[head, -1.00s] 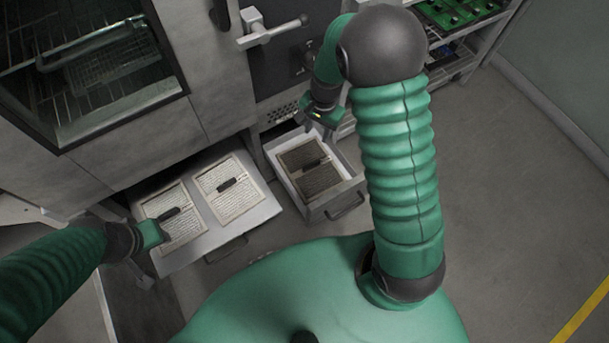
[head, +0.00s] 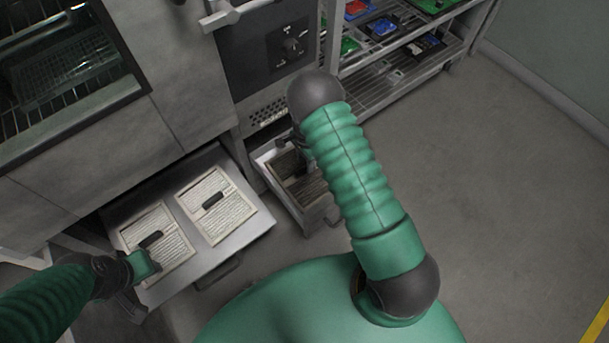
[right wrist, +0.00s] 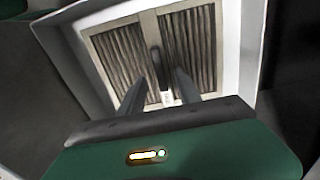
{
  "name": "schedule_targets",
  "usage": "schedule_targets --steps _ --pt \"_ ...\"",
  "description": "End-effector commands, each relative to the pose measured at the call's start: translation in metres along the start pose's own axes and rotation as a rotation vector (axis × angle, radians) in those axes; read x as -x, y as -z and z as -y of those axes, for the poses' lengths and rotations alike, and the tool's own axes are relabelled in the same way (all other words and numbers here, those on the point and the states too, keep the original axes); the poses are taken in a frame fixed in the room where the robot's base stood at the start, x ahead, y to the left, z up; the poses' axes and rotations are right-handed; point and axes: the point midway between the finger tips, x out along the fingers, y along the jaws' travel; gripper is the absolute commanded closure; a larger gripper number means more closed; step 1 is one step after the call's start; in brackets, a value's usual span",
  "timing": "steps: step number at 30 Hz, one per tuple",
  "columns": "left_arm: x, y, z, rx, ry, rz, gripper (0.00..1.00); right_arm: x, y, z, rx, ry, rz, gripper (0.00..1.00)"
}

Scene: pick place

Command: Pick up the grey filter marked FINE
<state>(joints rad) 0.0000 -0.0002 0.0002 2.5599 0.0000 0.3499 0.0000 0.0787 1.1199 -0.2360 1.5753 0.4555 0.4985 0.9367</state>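A grey-brown pleated filter (head: 305,188) lies in the small open drawer at the centre, partly hidden by my right arm in the head view. In the right wrist view this filter (right wrist: 204,52) has a light frame, a dark upright handle (right wrist: 156,62) and a small white tag whose text is unreadable. My right gripper (right wrist: 158,88) is open above it, its fingers to either side of the handle, with no visible contact. Two cream filters with dark handles, one left (head: 168,247) and one right (head: 224,222), lie on the wider drawer. My left gripper (head: 135,300) is beside the left one; its opening is unclear.
The wide pulled-out drawer (head: 252,228) and the small drawer's pale walls (head: 262,160) stand out from the steel cabinet. A wire shelf rack (head: 400,80) with coloured trays is at the back right. The floor (head: 500,180) on the right is clear.

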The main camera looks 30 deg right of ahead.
Motion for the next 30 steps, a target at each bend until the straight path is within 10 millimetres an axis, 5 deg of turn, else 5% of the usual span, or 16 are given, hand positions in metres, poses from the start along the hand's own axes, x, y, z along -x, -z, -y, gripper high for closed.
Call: schedule_targets --steps 1,5,11,21,30 --pt "-0.011 -0.003 0.0 0.0 0.0 0.0 0.64 -0.018 -0.003 0.0 0.001 -0.003 0.001 0.6" --pt "-0.018 -0.004 0.0 0.0 0.0 0.0 0.64 -0.036 -0.003 0.001 0.0 -0.003 0.001 0.6" --pt "-0.016 -0.004 0.0 0.0 0.0 0.0 0.64 -0.035 -0.003 0.001 0.001 -0.001 0.001 0.6" --pt "-0.016 -0.004 0.0 0.0 0.0 0.0 0.64 -0.035 -0.003 0.001 0.001 -0.002 0.001 1.0" --pt "-0.016 -0.004 0.0 0.0 0.0 0.0 0.64 -0.035 -0.003 0.001 0.001 -0.001 0.001 1.0"
